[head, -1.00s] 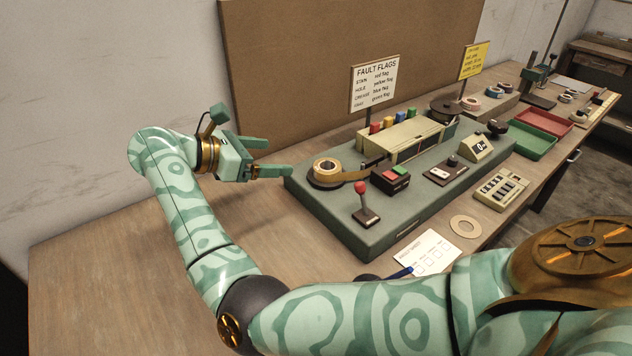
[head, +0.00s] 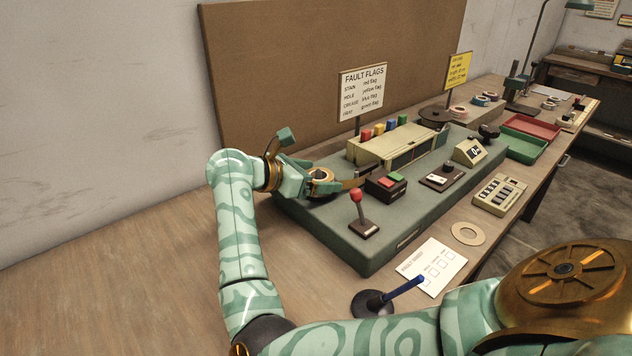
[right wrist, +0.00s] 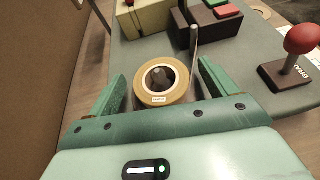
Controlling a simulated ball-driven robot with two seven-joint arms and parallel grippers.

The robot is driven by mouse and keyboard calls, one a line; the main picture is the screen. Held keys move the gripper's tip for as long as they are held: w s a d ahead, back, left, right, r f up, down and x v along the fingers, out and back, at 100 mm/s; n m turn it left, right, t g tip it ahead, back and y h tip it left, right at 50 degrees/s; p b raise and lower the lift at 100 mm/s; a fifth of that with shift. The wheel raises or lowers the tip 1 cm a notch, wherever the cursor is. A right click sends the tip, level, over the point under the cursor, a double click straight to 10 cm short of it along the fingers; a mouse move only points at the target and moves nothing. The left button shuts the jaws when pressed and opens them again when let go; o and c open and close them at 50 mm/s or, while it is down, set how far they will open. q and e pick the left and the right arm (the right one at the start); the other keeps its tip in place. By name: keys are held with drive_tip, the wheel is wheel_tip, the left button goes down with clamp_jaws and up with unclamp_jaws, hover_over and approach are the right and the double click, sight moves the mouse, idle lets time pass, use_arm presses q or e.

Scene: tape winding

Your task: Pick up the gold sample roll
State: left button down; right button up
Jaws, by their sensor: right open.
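The gold roll (head: 322,173) sits at the left end of the green winding machine (head: 345,240). In the right wrist view the gold roll (right wrist: 160,97) has a pale core, a dark hub in its hole and a small label on its near side. My right gripper (head: 317,179) is at the roll and partly hides it in the head view. In the right wrist view its open fingers (right wrist: 162,80) stand on either side of the roll, with a gap visible on the left. My left gripper is not in view.
A thin grey post (right wrist: 194,38) stands close by the right finger. A red-knobbed lever (head: 356,196) and a dark box with red and green buttons (head: 386,183) are to the right. A fault flags sign (head: 363,88) stands behind. The table's left part is clear.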

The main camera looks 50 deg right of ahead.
drive_tip(key=shift+x, duration=0.75)
drive_tip(key=shift+r, duration=0.1)
drive_tip(key=c, duration=1.1)
drive_tip(key=shift+o, duration=0.2)
drive_tip(key=shift+r, duration=0.1)
